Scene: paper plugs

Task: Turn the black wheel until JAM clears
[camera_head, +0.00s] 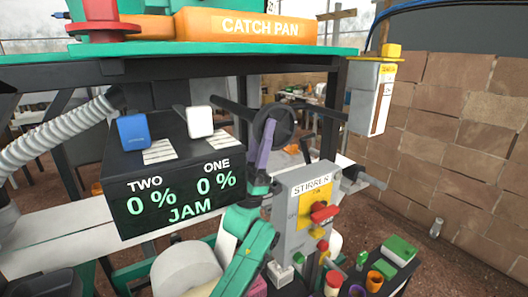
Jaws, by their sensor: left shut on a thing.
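The black wheel (285,121) is a dark ring on the machine, to the right of the display box. My left gripper (266,135) has purple fingers at the end of a green arm that rises from below. It is shut on the left part of the wheel's rim and hides some of it. The black display box (160,222) reads TWO 0 % and ONE 0 %, with JAM lit in green below. My right gripper is not in view.
A grey STIRRER box (291,222) with a red knob (325,212) stands close to the right of my arm. An orange CATCH PAN (200,24) is above. A tray of small colored parts (402,278) is at lower right.

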